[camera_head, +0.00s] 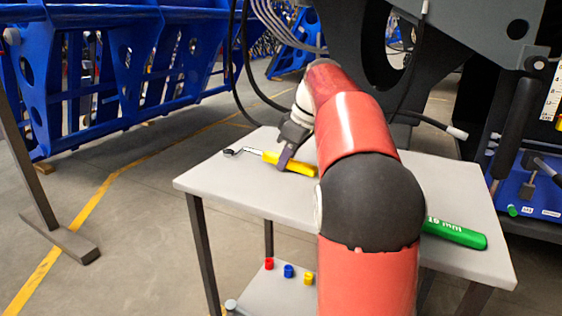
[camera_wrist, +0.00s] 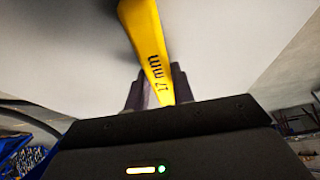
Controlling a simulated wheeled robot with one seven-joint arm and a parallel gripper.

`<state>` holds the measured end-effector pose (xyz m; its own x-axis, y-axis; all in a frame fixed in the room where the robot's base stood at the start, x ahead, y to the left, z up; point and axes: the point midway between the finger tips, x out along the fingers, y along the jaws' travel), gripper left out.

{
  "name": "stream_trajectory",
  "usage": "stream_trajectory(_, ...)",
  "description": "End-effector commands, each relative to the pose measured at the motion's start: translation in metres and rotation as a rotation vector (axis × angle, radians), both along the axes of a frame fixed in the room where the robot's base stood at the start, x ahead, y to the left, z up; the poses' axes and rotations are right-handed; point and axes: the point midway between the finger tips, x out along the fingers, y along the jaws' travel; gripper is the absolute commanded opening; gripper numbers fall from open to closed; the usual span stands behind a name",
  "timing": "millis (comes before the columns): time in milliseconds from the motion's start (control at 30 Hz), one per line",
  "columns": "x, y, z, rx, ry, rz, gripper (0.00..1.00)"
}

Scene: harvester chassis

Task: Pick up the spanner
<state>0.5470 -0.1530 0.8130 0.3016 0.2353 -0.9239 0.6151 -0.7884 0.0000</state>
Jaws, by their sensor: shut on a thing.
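My gripper (camera_head: 284,164) is shut on the yellow handle. In the wrist view the yellow handle of the spanner (camera_wrist: 145,40), marked "17 mm", runs between the two dark fingers of my gripper (camera_wrist: 157,92). The spanner's head is out of the wrist view. I cannot tell whether the spanner touches the table or is slightly above it.
The grey table (camera_head: 225,185) has free room at its left. A green-handled tool (camera_head: 455,233) lies at its right, partly hidden by my arm. Red (camera_head: 269,263), blue (camera_head: 289,271) and yellow (camera_head: 308,278) small pieces stand on the lower shelf. Cables and dark machinery (camera_head: 480,30) are behind.

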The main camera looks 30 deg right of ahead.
Motion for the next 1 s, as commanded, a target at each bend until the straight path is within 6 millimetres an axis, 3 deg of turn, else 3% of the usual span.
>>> stream_trajectory(267,0.0,0.0,0.01,0.0,-0.002,0.001,0.0)
stream_trajectory(700,0.001,0.0,0.093,-0.001,-0.003,0.0,0.0)
stream_trajectory(1000,0.0,0.0,0.106,0.0,-0.001,0.001,0.0)
